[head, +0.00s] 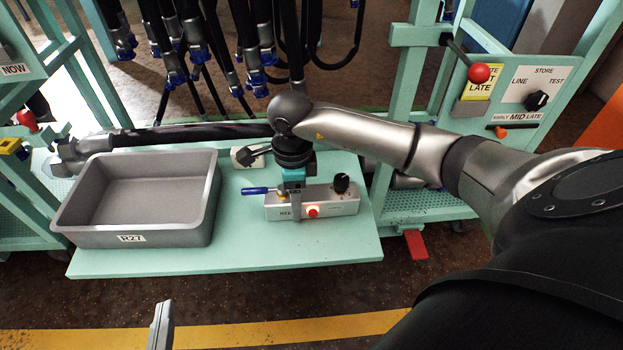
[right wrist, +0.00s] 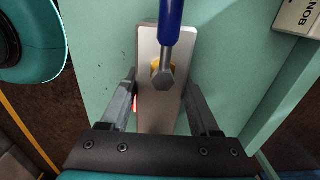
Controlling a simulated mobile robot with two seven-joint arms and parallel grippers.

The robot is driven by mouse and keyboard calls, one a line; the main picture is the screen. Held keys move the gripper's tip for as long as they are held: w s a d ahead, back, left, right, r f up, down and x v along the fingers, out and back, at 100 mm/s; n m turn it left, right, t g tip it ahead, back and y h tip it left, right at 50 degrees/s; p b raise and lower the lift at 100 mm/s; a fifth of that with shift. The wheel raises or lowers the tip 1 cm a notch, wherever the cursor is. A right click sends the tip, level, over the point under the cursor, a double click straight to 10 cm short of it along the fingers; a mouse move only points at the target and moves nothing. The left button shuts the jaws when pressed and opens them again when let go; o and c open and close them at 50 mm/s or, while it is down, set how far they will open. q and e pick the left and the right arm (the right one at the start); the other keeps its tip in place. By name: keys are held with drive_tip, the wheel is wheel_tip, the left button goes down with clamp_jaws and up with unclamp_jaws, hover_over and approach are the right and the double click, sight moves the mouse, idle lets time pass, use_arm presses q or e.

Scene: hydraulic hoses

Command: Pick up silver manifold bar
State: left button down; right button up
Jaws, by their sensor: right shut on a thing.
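The silver manifold bar (head: 335,203) lies on the green bench board, with a red button, a black knob and a blue-handled lever on it. My right gripper (head: 294,208) reaches down on its left part from above. In the right wrist view the bar (right wrist: 152,105) runs between the two fingers of my right gripper (right wrist: 160,88), which is shut on it. The blue lever handle (right wrist: 171,20) rises close ahead. My left gripper (head: 160,325) shows only as one grey finger at the bottom edge, in front of the board and empty as far as I see.
A grey bin (head: 140,238) labelled R27 stands on the left of the green board (head: 235,258). A black hose (head: 190,133) with metal fittings lies behind it. Several hoses hang at the back. A panel with knobs (head: 535,100) stands at right. The board's front right is clear.

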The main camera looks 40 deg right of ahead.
clamp_jaws()
use_arm(q)
drive_tip(key=shift+f, duration=0.1)
use_arm(e)
drive_tip(key=shift+r, duration=0.2)
idle(0.3)
